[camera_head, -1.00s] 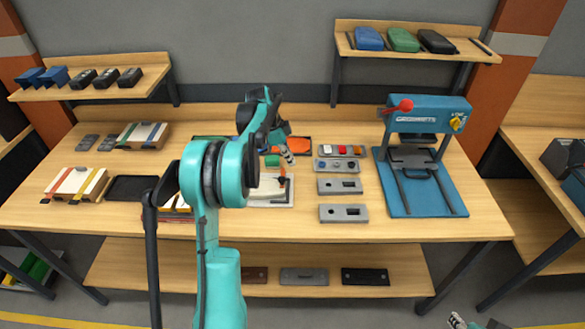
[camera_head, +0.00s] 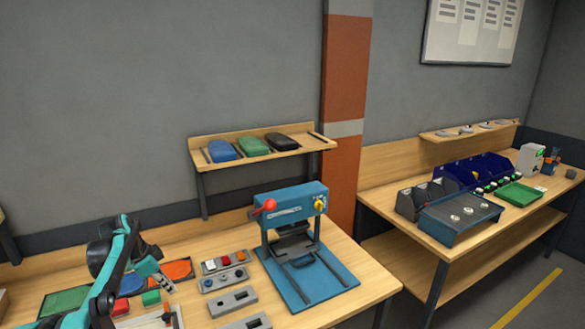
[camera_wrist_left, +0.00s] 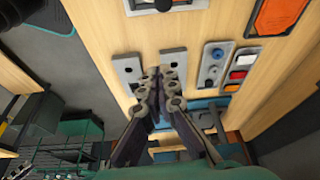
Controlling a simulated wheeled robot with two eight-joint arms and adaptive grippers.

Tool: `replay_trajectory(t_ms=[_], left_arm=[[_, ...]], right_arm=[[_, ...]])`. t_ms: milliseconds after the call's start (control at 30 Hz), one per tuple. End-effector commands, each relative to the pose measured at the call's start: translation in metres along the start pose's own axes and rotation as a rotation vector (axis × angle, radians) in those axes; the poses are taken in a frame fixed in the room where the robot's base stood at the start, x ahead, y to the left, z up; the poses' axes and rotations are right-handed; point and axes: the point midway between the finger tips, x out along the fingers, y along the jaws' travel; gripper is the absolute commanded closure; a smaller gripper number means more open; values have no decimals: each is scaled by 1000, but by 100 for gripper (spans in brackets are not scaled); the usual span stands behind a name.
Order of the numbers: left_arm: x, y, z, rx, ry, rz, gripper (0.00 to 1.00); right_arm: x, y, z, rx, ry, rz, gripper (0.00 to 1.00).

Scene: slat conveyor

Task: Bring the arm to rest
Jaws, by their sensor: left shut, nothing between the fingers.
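My left arm (camera_head: 118,262), teal and black, comes in at the lower left of the head view, over the left part of the wooden workbench (camera_head: 342,255). My left gripper (camera_head: 163,282) is at its end, near the green block (camera_head: 151,298) and left of the grey plates. In the left wrist view, the left gripper's fingers (camera_wrist_left: 159,82) are together with nothing between them, in front of the bench with its grey slotted plates (camera_wrist_left: 173,63). I cannot tell its exact height above the bench. My right gripper is not in view.
A blue press (camera_head: 292,240) with a red knob stands right of my left gripper. A shelf (camera_head: 300,146) with blue, green and black cases is behind it. A second bench (camera_head: 400,258) with a grey-blue unit and green tray (camera_head: 519,194) stands farther right.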

Motion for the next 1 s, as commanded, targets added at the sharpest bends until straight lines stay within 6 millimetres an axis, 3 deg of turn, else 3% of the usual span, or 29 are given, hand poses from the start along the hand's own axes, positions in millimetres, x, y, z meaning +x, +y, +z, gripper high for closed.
replay_trajectory(t_ms=[200,400,567,733,900,1000], left_arm=[[-9,81,-40,-179,-30,-98,100],[-7,166,-54,-362,-12,-210,100],[7,232,-49,-501,40,-292,100],[34,294,-30,-638,125,-361,100],[60,334,-11,-742,211,-399,100],[70,345,-4,-778,244,-407,100]], right_arm=[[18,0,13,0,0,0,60],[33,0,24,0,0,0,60],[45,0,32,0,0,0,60],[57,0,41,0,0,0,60],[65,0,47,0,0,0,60],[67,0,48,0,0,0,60]])
